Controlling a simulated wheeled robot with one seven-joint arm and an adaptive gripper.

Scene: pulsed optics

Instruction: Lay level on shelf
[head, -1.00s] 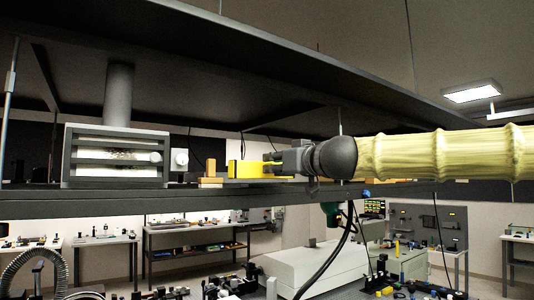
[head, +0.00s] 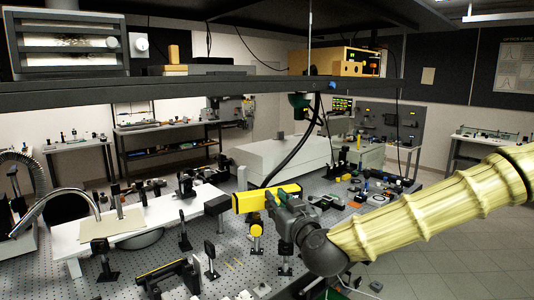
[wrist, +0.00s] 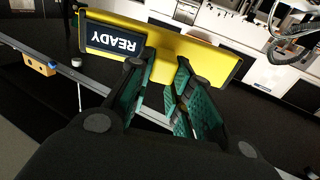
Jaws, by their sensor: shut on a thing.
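My gripper (head: 278,200) is shut on a yellow level (head: 252,200), a bar with dark ends. In the head view it is below the height of the shelf (head: 190,93), in front of the optical table's equipment. In the wrist view the level (wrist: 180,42) lies across my gripper's green-padded fingers (wrist: 163,72). A dark label on it reads READY, upside down in the picture. The fingers hide part of its near face. The shelf is a dark board across the upper head view.
On the shelf stand a grey slatted unit (head: 75,45) at left, a small wooden block (head: 173,53), a flat grey case (head: 210,68) and an orange instrument (head: 338,62) at right. Below, the optical table (head: 215,262) is crowded with mounts and a white box (head: 280,157).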

